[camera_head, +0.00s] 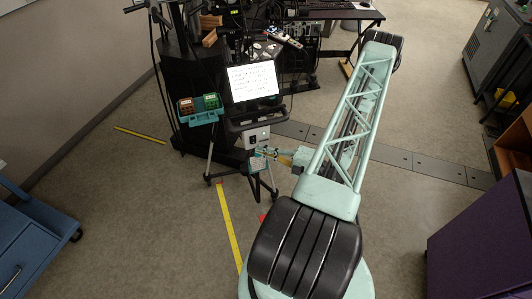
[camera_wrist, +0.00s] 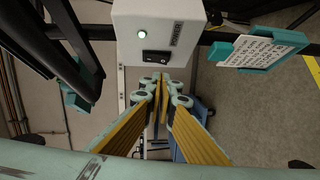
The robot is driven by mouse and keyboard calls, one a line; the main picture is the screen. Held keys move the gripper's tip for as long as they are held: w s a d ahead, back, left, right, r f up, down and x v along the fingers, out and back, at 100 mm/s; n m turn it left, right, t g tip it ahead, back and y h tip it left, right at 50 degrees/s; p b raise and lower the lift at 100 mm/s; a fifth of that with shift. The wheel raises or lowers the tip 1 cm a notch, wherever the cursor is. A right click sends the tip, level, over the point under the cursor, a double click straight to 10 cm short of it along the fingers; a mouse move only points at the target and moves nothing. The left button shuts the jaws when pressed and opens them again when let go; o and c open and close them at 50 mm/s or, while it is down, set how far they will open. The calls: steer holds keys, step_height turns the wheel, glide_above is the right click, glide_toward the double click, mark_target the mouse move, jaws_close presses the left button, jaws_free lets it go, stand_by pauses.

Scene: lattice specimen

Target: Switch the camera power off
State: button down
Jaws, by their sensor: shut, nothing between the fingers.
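A label strip (camera_wrist: 177,33) runs beside the switch. My gripper (camera_wrist: 162,80) is shut and empty, its fingertips just below the switch in the picture. I cannot tell whether they touch the box. In the head view the box (camera_head: 256,136) sits under the screen, and my gripper (camera_head: 263,152) is at its lower front. The switch is too small to make out there.
A lit screen (camera_head: 252,82) stands above the box. A teal-framed text card (camera_wrist: 262,50) is right of the box. Open floor (camera_head: 150,200) lies to the left.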

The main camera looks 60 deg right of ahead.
mark_target(252, 143)
steer(key=shift+w+d+f, duration=0.2)
steer(key=shift+w+d, duration=0.85)
steer(key=shift+w, duration=0.1)
